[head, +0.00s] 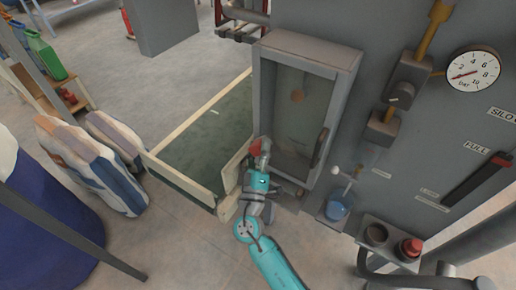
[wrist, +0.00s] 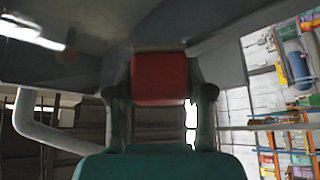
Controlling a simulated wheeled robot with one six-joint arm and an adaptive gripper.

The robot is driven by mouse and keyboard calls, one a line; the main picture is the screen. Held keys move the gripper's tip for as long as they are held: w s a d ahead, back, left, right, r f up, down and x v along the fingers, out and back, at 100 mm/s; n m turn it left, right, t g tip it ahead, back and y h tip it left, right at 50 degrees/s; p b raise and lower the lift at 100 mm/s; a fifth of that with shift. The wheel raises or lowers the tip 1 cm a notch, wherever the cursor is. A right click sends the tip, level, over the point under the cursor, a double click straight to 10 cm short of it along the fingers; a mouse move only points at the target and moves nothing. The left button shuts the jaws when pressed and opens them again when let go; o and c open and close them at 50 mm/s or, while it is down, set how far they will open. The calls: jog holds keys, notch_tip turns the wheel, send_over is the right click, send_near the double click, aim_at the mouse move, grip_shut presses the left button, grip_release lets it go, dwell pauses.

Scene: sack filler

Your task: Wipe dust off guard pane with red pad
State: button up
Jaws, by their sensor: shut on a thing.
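The guard pane (head: 302,118) is a tall, murky glass panel in a grey frame on the machine, in the head view. A brownish dust patch (head: 297,96) shows on its upper middle. My gripper (head: 261,160) is at the pane's lower left edge, below and left of the patch. It is shut on the red pad (head: 255,148). In the wrist view the red pad (wrist: 160,78) sits squarely between both fingers, its far edge close to a dark grey surface. I cannot tell whether it touches. A faint brownish spot (wrist: 66,57) shows at upper left there.
A dark handle (head: 320,147) stands out at the pane's right side. A low green-topped platform (head: 207,140) and striped sacks (head: 90,165) lie left.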

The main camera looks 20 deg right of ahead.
aim_at(297, 150)
jog(key=shift+d, duration=0.15)
jog(key=shift+d, duration=0.1)
jog(key=shift+s+d, duration=0.5)
jog(key=shift+s, duration=0.3)
jog(key=shift+s+d, duration=0.45)
jog(key=shift+s, duration=0.3)
jog(key=shift+s+d, duration=1.2)
jog(key=shift+s, duration=0.25)
jog(key=shift+s+d, duration=1.2)
jog(key=shift+s, duration=0.25)
jog(key=shift+d, duration=0.1)
jog(key=shift+w, duration=0.1)
